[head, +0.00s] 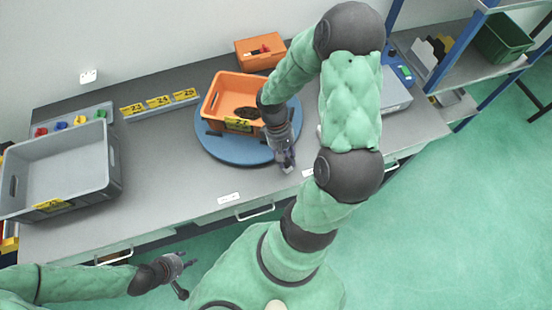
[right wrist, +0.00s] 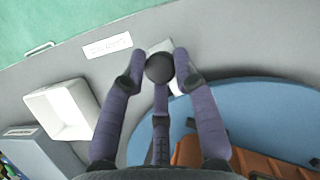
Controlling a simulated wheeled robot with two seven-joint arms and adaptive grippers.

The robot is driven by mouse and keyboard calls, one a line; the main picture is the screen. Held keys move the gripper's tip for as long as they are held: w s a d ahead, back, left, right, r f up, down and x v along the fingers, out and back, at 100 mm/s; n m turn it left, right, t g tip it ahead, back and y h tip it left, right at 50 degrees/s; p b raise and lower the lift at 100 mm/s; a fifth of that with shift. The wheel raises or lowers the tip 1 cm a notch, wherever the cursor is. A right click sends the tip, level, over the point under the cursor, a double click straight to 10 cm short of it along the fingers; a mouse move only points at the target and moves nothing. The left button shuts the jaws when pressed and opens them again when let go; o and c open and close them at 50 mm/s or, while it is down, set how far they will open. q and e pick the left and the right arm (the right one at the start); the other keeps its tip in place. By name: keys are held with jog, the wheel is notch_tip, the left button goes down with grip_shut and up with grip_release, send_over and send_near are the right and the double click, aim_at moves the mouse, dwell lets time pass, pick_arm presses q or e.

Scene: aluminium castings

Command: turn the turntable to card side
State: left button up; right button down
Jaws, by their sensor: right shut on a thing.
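The turntable is a round blue disc (head: 215,148) on the grey bench, and it fills the right of the right wrist view (right wrist: 265,115). An orange crate (head: 222,92) stands on it, with a yellow card (head: 238,124) on its side facing the front of the bench. Dark contents show in the crate, partly hidden by my right arm. My right gripper (head: 287,162) is at the turntable's front right edge, its fingers shut around a dark round knob (right wrist: 160,68). How the knob joins the disc is hidden. My left gripper (head: 180,270) is open and empty, in front of the bench.
A grey bin (head: 112,160) stands at the left, with coloured parts behind it. Yellow number cards (head: 158,102) stand behind the turntable's left. Another orange box (head: 243,58) is at the back. A shelf with a green crate (head: 500,42) is at the right.

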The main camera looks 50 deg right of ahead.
jog(key=d+n, duration=0.1)
jog(key=d, duration=0.2)
jog(key=s+d+n+h, duration=0.1)
jog(key=d+n, duration=0.1)
jog(key=d, duration=0.1)
jog(key=d+n, duration=0.1)
jog(key=d, duration=0.3)
jog(key=shift+s+n+h, duration=0.15)
jog(key=shift+n+h, duration=0.15)
jog(key=shift+h, duration=0.1)
jog(key=shift+w+d+n+h+p, duration=0.2)
jog(key=shift+d+n, duration=0.2)
jog(key=shift+d, duration=0.4)
jog(key=shift+w+d+n+h+p, duration=0.15)
jog(key=shift+d+n, duration=0.25)
jog(key=shift+d, duration=0.4)
jog(key=shift+d+r, duration=0.1)
jog(key=shift+d, duration=0.05)
jog(key=c, duration=1.3)
grip_release()
jog(key=o, duration=0.3)
jog(key=shift+s+d, duration=0.1)
jog(key=v, duration=1.2)
